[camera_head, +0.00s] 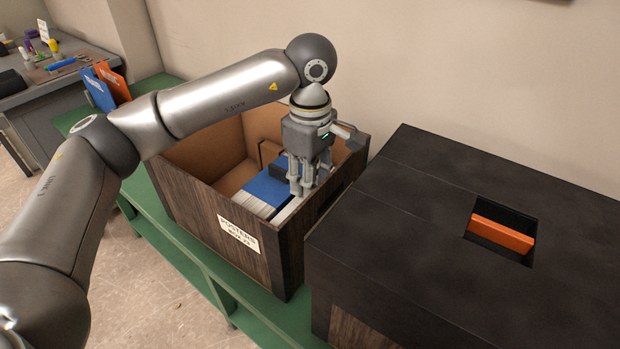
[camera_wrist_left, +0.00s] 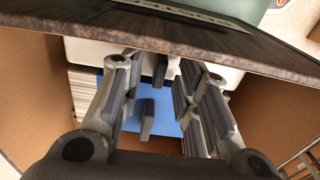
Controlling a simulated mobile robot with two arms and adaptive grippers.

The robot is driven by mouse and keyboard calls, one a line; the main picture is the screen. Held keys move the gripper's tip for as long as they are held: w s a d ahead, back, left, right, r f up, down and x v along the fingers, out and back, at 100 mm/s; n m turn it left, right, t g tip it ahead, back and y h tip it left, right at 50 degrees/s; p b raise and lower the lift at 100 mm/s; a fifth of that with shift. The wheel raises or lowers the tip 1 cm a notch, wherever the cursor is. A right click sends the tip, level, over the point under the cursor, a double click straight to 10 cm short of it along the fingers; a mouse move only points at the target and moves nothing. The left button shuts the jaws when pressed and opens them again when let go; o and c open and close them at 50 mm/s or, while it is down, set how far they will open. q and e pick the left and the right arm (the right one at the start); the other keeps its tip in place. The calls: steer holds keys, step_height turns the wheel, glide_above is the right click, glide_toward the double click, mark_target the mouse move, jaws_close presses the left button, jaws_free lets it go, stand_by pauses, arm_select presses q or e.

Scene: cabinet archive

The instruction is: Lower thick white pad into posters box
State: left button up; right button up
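The posters box (camera_head: 185,204), brown with a white label, stands open on a green bench. A white item that looks like the thick white pad (camera_head: 287,211) is inside, along the box's right wall. In the left wrist view the white pad (camera_wrist_left: 88,50) lies against the wall at the top, partly hidden by the fingers. My left gripper (camera_head: 302,188) points down inside the box, above the contents. Its fingers (camera_wrist_left: 155,95) are spread, and the wrist view shows nothing clamped between them. My right gripper is not in view.
The box also holds a blue-covered item (camera_head: 266,189) with white page edges beside it. A black cabinet (camera_head: 420,215) with an orange item (camera_head: 502,234) in its top slot stands close on the right. Blue and orange folders (camera_head: 99,90) stand at the bench's left end.

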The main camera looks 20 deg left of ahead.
arm_select(q)
steer(key=shift+r+p, duration=1.2)
steer(key=shift+r, duration=0.9)
steer(key=shift+r+p, duration=0.8)
steer(key=shift+r, duration=0.55)
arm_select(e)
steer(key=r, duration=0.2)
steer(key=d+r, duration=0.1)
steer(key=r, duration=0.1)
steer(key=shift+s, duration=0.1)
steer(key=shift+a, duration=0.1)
arm_select(q)
steer(key=shift+r, duration=0.25)
step_height(320, 180, up, 12)
steer(key=shift+f, duration=0.2)
